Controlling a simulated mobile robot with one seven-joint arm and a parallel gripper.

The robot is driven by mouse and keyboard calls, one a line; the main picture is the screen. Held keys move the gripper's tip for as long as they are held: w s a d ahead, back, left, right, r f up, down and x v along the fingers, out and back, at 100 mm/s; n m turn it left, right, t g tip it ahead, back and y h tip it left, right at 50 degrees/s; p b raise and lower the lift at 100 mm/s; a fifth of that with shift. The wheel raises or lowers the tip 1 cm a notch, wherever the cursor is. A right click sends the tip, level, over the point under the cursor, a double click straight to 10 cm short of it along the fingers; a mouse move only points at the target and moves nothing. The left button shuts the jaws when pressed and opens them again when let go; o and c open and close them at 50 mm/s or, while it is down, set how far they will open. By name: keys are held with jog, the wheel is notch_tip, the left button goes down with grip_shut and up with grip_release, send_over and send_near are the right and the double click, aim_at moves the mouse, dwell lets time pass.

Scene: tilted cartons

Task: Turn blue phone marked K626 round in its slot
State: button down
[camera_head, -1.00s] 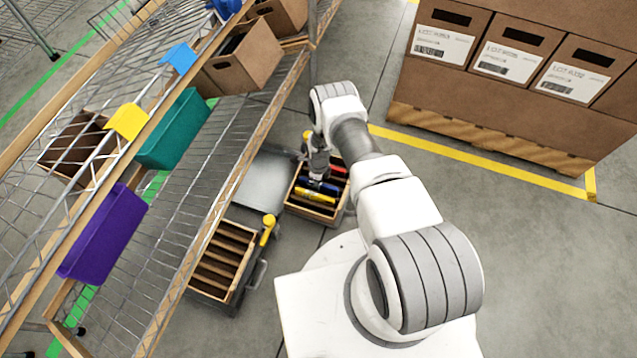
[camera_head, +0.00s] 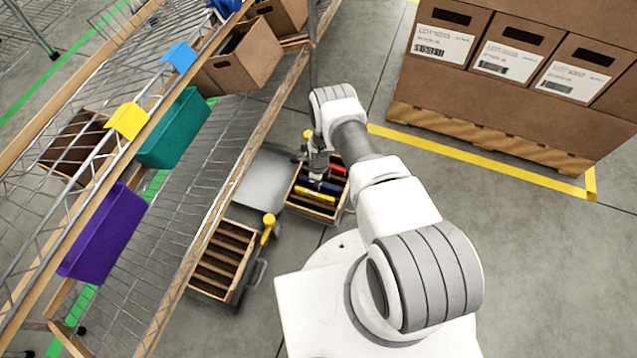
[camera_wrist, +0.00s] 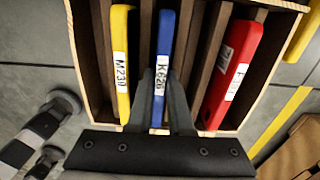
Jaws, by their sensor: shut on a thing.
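The blue phone marked K626 (camera_wrist: 164,42) stands in a middle slot of the wooden slotted crate (camera_wrist: 86,60). My gripper (camera_wrist: 163,88) is shut on it, one dark finger on each side of its labelled edge. A yellow phone marked M230 (camera_wrist: 121,60) is in a slot to its left, and a red phone (camera_wrist: 233,70) is to its right. In the head view my gripper (camera_head: 319,172) reaches down into the crate (camera_head: 318,212), over the blue phone (camera_head: 325,187). The phone's lower part is hidden in the slot.
A second slotted crate (camera_head: 226,232) stands at lower left, its slots looking empty. A wire shelf rack with purple (camera_head: 103,235) and teal (camera_head: 176,130) bins is close on the left. Large cartons (camera_head: 510,60) on a pallet stand at upper right.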

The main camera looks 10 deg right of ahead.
jog(key=c, duration=0.8)
grip_release()
jog(key=shift+o, duration=0.2)
notch_tip(320, 180, up, 18)
jog(key=p, duration=0.7)
jog(key=shift+f, duration=0.25)
notch_tip(320, 180, up, 7)
jog(key=p, duration=0.4)
